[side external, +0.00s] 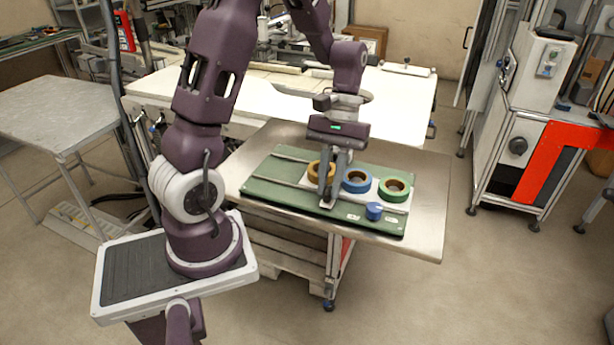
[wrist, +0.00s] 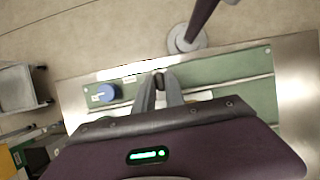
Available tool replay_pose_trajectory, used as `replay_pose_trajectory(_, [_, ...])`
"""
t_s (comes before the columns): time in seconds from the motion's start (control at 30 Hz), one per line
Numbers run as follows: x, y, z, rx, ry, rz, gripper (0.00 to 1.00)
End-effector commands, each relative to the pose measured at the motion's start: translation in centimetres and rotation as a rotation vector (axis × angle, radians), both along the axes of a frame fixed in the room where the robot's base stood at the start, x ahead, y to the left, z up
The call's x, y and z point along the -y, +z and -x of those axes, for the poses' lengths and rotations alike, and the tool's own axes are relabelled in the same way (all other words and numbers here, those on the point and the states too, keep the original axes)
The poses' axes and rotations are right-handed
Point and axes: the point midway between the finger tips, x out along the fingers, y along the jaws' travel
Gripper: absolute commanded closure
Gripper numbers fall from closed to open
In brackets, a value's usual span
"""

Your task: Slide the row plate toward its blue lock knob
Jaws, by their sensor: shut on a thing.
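The white row plate (side external: 376,186) lies on a green base board (side external: 285,178) and carries a yellow reel (side external: 314,171), a blue reel (side external: 356,181) and a green reel (side external: 394,189). The blue lock knob (side external: 374,211) stands on the board's near side, right of my gripper (side external: 328,201). In the wrist view the knob (wrist: 107,93) is left of my fingertips (wrist: 160,80). My gripper points down at the plate's near left part, in front of the yellow reel. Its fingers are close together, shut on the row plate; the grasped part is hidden.
The board lies on a metal tabletop (side external: 430,200) with bare room around it. A long rail (side external: 285,155) runs along the board's far side. A white worktable (side external: 390,120) stands behind, and a grey table (side external: 55,105) stands at left.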

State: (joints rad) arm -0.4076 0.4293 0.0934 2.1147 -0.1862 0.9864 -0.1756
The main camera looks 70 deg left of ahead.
Motion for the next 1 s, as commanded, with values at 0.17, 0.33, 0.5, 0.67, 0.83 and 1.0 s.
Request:
replay_pose_trajectory(0.17, [1.5,0.1,-1.8,0.006,0.0,-0.002,1.0])
replay_pose_trajectory(0.33, [1.8,0.1,-2.0,0.009,0.004,0.0,1.0])
replay_pose_trajectory(0.5, [1.8,0.1,-2.1,0.01,0.001,0.0,0.82])
replay_pose_trajectory(0.67, [1.8,0.1,-2.0,0.007,0.001,0.0,0.64])
replay_pose_trajectory(0.83, [1.7,0.0,-1.9,0.005,0.0,-0.001,0.64])
replay_pose_trajectory(1.0, [1.2,1.6,-2.4,0.008,0.001,-0.002,0.64])
